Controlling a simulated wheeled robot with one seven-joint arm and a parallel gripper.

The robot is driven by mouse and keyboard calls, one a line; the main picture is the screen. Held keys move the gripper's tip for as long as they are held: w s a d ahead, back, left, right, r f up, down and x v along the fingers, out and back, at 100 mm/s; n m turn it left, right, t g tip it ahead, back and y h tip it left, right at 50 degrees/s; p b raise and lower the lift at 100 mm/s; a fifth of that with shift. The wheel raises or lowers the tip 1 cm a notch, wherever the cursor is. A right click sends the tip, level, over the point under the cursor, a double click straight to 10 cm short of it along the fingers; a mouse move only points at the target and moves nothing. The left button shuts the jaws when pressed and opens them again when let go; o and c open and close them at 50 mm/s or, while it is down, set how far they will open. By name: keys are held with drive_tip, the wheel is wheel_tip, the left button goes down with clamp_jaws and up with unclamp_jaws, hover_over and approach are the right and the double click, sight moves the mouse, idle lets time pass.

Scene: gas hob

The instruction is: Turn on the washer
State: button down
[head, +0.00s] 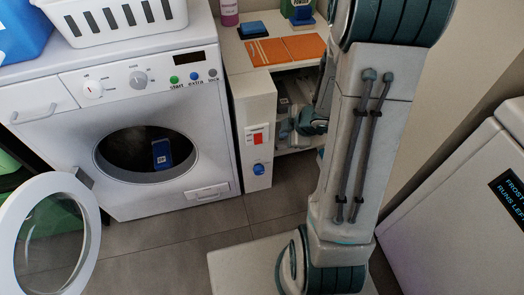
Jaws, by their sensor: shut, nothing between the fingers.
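The white washer (205,131) stands at the left in the head view. Its round door (17,250) is swung wide open to the left. A blue box-like item (162,154) with a dark label is inside the dark drum (125,150). On the panel are a white dial with a red mark (92,90), a grey knob (138,79), a green start button (174,79), a blue extra button (195,76) and a grey button (213,73). My gripper (284,132) is small, shut and empty, right of the washer before the shelf, partly hidden by my arm.
A white basket (115,22) and a blue container (20,30) sit on the washer. A shelf unit with an orange mat (304,49) stands to its right. A white appliance with a lit display (515,200) is at the right.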

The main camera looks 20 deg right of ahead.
sight(258, 139)
drive_tip(key=shift+n+g+y, duration=0.5)
drive_tip(key=shift+n+y, duration=0.1)
drive_tip(key=f, duration=0.1)
drive_tip(key=s+a+f, duration=0.1)
drive_tip(key=f, duration=0.1)
drive_tip(key=shift+s+a+f+b, duration=0.2)
drive_tip(key=shift+s+f+b, duration=0.05)
drive_tip(key=shift+b, duration=0.15)
drive_tip(key=w+a+f+b, duration=0.3)
drive_tip(key=w+f+b, duration=0.4)
drive_tip(key=w+f, duration=0.1)
drive_tip(key=shift+w+a+f, duration=0.2)
drive_tip(key=shift+a+f, duration=0.05)
drive_tip(key=shift+f, duration=0.2)
